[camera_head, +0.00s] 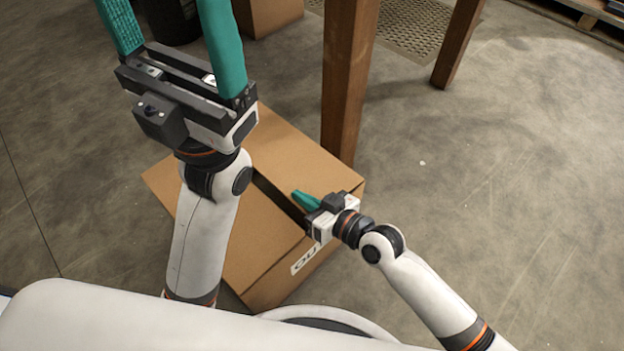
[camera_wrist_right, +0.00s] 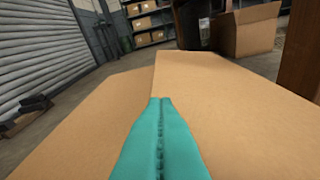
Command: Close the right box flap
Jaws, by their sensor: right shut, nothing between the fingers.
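The cardboard box (camera_head: 275,285) stands on the floor below me, with its top mostly covered. Its right flap (camera_head: 300,150) lies nearly flat, and it also shows on the right in the right wrist view (camera_wrist_right: 235,110). The left flap (camera_head: 255,235) lies beside it, with a narrow dark gap between them. My right gripper (camera_head: 300,198) is shut and empty, low over the gap; in the wrist view its teal fingers (camera_wrist_right: 161,102) point along the line between the flaps. I cannot tell whether they touch cardboard. My left gripper (camera_head: 165,30) is raised, fingers apart, tips cut off.
A brown wooden post (camera_head: 347,85) stands close behind the box, and another (camera_head: 457,45) is farther right. A second cardboard box (camera_head: 268,15) sits at the back. The concrete floor on the right is clear.

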